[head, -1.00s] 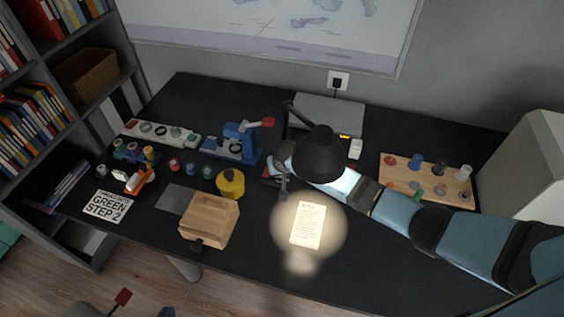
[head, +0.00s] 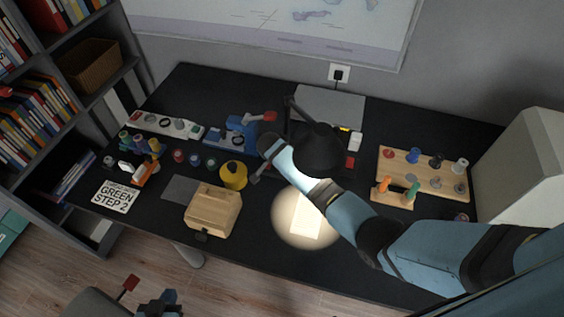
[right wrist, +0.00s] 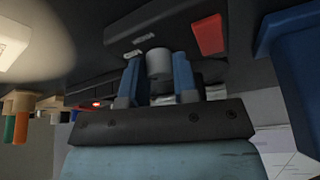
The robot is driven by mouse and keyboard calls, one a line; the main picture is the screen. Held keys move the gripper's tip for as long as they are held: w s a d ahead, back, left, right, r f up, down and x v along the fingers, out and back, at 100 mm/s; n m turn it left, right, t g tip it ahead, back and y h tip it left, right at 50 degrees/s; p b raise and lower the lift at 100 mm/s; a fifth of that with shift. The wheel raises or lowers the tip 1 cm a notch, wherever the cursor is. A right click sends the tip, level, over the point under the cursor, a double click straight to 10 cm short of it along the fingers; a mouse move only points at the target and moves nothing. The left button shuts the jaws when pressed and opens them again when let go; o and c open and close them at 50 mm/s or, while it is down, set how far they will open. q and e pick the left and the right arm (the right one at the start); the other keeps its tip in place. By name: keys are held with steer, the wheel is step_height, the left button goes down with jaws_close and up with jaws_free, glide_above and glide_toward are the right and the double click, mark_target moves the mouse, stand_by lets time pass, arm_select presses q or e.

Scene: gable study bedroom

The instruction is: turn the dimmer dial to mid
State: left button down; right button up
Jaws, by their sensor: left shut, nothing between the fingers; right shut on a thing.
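A grey round knob (right wrist: 159,63), which looks like the dimmer dial, stands on a dark panel in the right wrist view. My right gripper (right wrist: 158,82) has its two blue fingers on either side of the knob, shut on it. In the head view my right arm and the black desk lamp (head: 318,150) hide the dial and the fingertips. The lamp is lit and throws a bright round patch on a paper sheet (head: 306,222). My left gripper (head: 166,297) is at the bottom edge of the head view, away from the desk, shut and empty.
A wooden box (head: 213,209) and a yellow round container (head: 233,175) stand left of the lamp. A wooden peg board (head: 421,158) lies to the right.

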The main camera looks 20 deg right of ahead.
steer(key=shift+m, duration=0.3)
steer(key=o, duration=0.9)
steer(key=shift+r, duration=0.1)
